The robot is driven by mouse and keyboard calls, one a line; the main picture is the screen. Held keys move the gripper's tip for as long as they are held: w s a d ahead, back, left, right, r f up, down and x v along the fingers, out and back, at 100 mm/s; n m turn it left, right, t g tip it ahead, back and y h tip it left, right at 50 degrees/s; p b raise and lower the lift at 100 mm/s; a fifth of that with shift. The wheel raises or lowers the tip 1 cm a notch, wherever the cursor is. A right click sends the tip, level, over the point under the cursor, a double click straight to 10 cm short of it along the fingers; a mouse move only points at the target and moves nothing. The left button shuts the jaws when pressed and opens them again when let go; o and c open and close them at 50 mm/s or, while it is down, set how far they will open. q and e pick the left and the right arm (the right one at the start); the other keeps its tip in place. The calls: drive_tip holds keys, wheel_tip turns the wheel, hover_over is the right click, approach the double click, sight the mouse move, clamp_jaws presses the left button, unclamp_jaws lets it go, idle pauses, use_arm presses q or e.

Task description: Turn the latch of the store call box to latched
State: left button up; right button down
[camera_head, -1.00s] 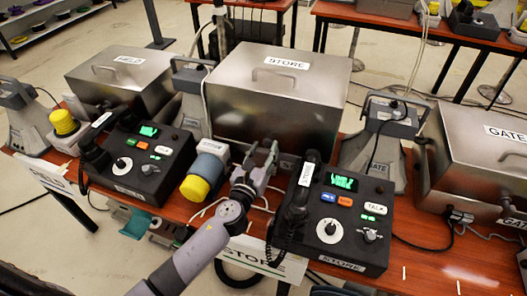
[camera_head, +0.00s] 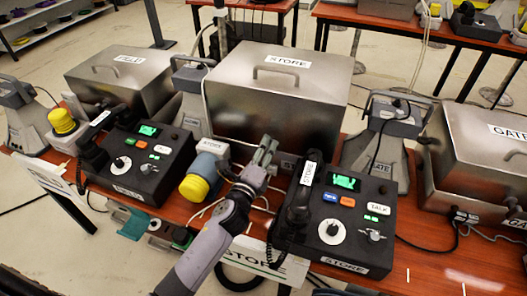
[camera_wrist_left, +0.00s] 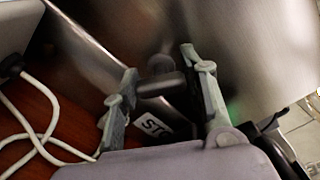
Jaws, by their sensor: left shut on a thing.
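The store call box (camera_head: 300,85) is a large brushed-metal box with a lid handle and a STORE label, at the middle of the head view. Its front wall faces my left gripper (camera_head: 266,148). In the wrist view the latch (camera_wrist_left: 161,86) is a short grey bar with a round knob above it, on the metal front. My left gripper's two fingers (camera_wrist_left: 162,80) stand on either side of the bar and are shut on it. In the head view the gripper hides the latch. My right gripper is not in view.
The STORE desk phone (camera_head: 335,215), with its black handset (camera_head: 303,190), stands close right of my left gripper. A white cable (camera_wrist_left: 45,125) lies on the red-brown table beside the box.

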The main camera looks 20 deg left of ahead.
use_arm(q)
drive_tip(key=n, duration=0.5)
drive_tip(key=shift+n, duration=0.3)
drive_tip(key=shift+f, duration=0.1)
idle(0.4)
drive_tip(key=o, duration=1.2)
drive_tip(key=shift+s, duration=0.15)
drive_tip(key=s, duration=1.1)
drive_tip(key=shift+s+a, duration=0.25)
drive_tip(key=shift+s, duration=0.1)
